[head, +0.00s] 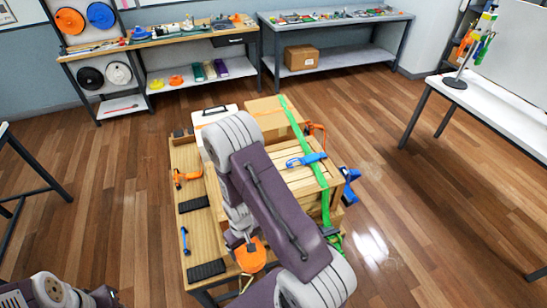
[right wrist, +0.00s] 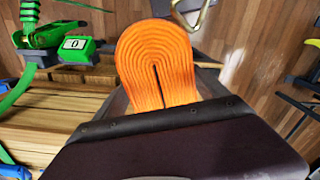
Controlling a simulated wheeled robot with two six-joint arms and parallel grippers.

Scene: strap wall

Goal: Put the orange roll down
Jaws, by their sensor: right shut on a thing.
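The orange roll (right wrist: 155,60) is a flattened coil of ribbed strap. In the right wrist view it sticks out past the dark edge of my right gripper's body. In the head view the orange roll (head: 252,257) shows at the near edge of the wooden cart (head: 196,228), below my right arm. My right gripper (head: 243,244) is shut on it; the arm hides part of the jaws. I cannot tell if the roll touches anything below. A metal hook (right wrist: 192,15) is close beside the roll. My left gripper is not in view.
A wooden crate (head: 300,178) with a green strap (head: 312,165) over it stands on the cart. A green ratchet with a "0" display (right wrist: 76,46) is left of the roll. Black pads (head: 206,270) and an orange clamp (head: 186,178) lie on the cart's left strip.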

